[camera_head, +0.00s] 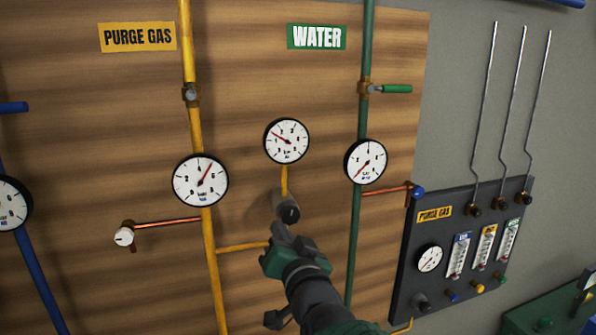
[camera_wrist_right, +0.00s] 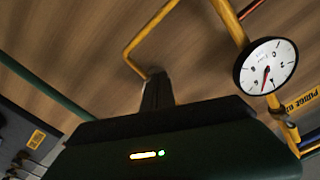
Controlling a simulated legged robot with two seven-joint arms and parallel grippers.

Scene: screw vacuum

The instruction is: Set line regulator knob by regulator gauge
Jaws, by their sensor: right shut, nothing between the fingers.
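The line regulator knob (camera_head: 289,213) is a small dark cylinder on the wooden panel, below the regulator gauge (camera_head: 286,141). This gauge is a round white dial with a red needle pointing to the upper left, and a short yellow pipe joins the two. My right gripper (camera_head: 280,232) is shut and empty, with its tips just below the knob; I cannot tell whether they touch. In the right wrist view the shut fingers (camera_wrist_right: 157,88) point at the yellow pipe end, and the knob is not clearly visible. My left gripper is out of view.
A yellow purge gas pipe with a gauge (camera_head: 200,181) is left, and a green water pipe with a gauge (camera_head: 365,161) is right. A white knob (camera_head: 124,236) sticks out at lower left. A dark flowmeter panel (camera_head: 408,260) stands at right.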

